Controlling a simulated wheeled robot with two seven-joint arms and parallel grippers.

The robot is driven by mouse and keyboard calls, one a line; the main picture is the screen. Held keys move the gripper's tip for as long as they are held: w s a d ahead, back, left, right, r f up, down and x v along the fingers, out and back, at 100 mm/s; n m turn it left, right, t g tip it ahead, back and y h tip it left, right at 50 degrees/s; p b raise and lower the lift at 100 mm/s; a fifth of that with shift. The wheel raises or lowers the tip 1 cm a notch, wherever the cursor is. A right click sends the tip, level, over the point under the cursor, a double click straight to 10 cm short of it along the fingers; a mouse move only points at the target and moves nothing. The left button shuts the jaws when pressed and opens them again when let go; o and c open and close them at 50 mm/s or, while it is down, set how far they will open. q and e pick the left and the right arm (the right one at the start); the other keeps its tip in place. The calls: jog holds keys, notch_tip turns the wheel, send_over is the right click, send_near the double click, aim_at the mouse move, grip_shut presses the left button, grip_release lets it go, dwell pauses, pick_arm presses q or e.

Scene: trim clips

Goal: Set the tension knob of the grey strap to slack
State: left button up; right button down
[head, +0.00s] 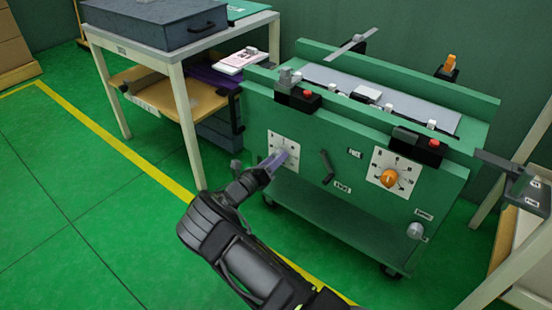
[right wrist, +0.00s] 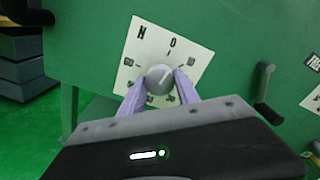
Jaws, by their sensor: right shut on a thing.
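The green machine (head: 325,120) has two white dial plates on its front. The left dial plate (head: 274,140) carries a round grey knob (right wrist: 159,79), mostly hidden by the gripper in the head view. In the right wrist view, a light mark on the knob points up and slightly right, and the plate (right wrist: 142,45) bears letters and tick marks. My right gripper (right wrist: 158,88) has its two purple fingers closed on either side of the knob; it also shows in the head view (head: 276,160). I cannot tell which part is the grey strap. My left gripper is not in view.
An orange knob (head: 389,177) sits on the right dial plate (head: 406,165). A dark lever (head: 327,166) stands between the dials. A round grey knob (head: 415,230) is lower right. A table (head: 178,55) with a blue-grey box (head: 150,22) stands left. Green floor is clear at left.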

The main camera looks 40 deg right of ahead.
jog(key=shift+n, duration=1)
jog(key=c, duration=0.9)
grip_release()
jog(key=shift+a, duration=0.15)
jog(key=p+v, duration=0.1)
jog(key=v, duration=0.6)
jog(key=shift+a+p, duration=0.25)
jog(key=shift+p, duration=0.15)
jog(key=shift+s, duration=0.1)
